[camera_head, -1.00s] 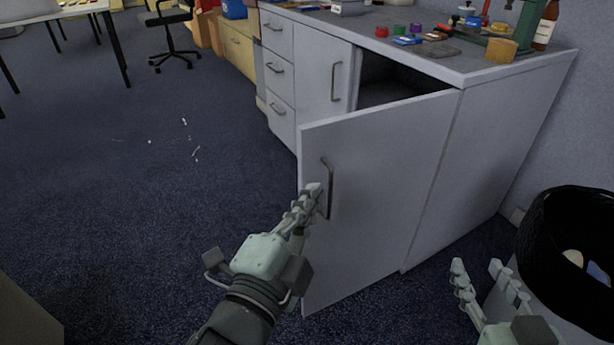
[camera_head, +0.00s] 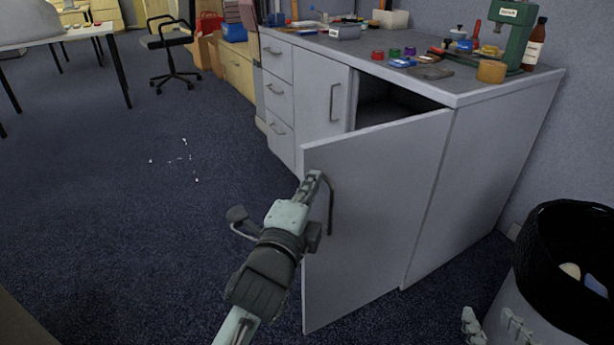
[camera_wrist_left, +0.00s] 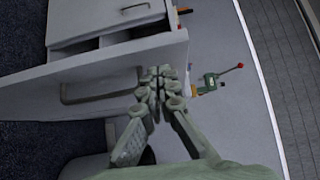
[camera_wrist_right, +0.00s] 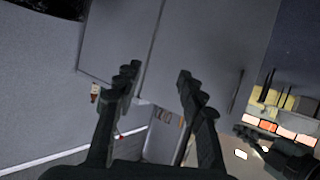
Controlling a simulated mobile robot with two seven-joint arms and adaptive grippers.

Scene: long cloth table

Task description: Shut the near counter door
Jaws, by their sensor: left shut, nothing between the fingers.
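The near counter door (camera_head: 372,215) stands open, swung out from the grey counter (camera_head: 480,190). Its bar handle (camera_head: 331,205) is near the free edge. The dark cabinet opening (camera_head: 385,103) shows above the door. My left gripper (camera_head: 314,180) is shut and empty at the door's free edge, beside the handle; I cannot tell whether it touches. In the left wrist view its fingertips (camera_wrist_left: 160,78) are close to the door (camera_wrist_left: 95,82) and its handle (camera_wrist_left: 85,98). My right gripper (camera_head: 492,325) is open and empty, low at the right; its two fingers (camera_wrist_right: 158,78) are apart in the right wrist view.
A bin with a black liner (camera_head: 565,265) stands at the right, close to my right gripper. Tools, small coloured items and a green press (camera_head: 507,35) are on the countertop. An office chair (camera_head: 170,50) is farther back.

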